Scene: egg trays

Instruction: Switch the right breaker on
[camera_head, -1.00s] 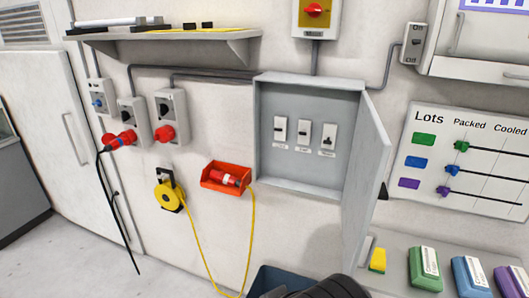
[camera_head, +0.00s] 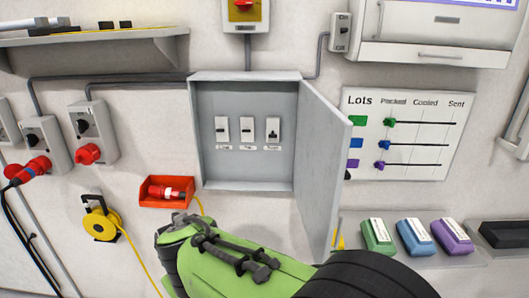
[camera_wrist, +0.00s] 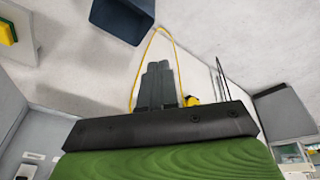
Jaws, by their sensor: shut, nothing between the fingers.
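The open grey breaker box (camera_head: 246,184) on the wall holds a row of three white breakers. The right breaker (camera_head: 273,130) has a dark toggle that looks larger and sits lower than the others; its exact position is too small to tell. The left breaker (camera_head: 222,129) and middle breaker (camera_head: 247,129) have small dark toggles. My gripper (camera_wrist: 157,68) shows in the wrist view, fingers together and empty, apart from the breakers. In the head view my green arm is below the box and the fingers cannot be made out.
The box door (camera_head: 325,170) stands open on the right side. A red-orange holder (camera_head: 167,204) and yellow cable reel (camera_head: 101,224) hang at lower left. Coloured blocks, including a green one (camera_head: 378,237), lie on a ledge at right. A blue bin (camera_wrist: 122,20) shows in the wrist view.

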